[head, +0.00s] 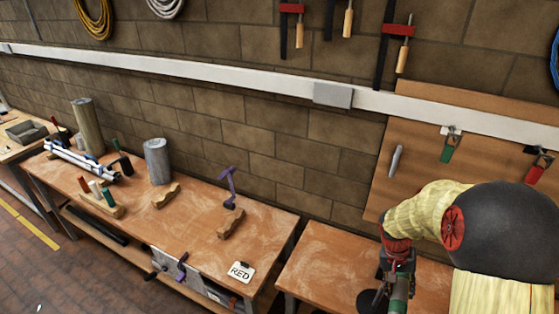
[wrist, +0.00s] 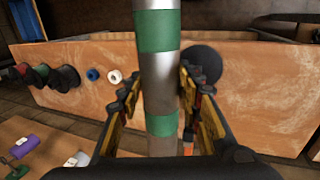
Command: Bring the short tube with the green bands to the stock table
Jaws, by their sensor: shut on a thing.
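The short metal tube (wrist: 159,85) with green bands stands lengthwise through the middle of the wrist view, and its lower and upper ends are cut off or hidden. My gripper (wrist: 160,105) is shut on it, with one finger on each side. In the head view my gripper (head: 398,262) is at the lower right, in front of the right-hand bench, and a green band of the tube (head: 399,289) shows below it. No table in view is marked as the stock table.
A further table (head: 14,150) is far left. A brick wall stands behind.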

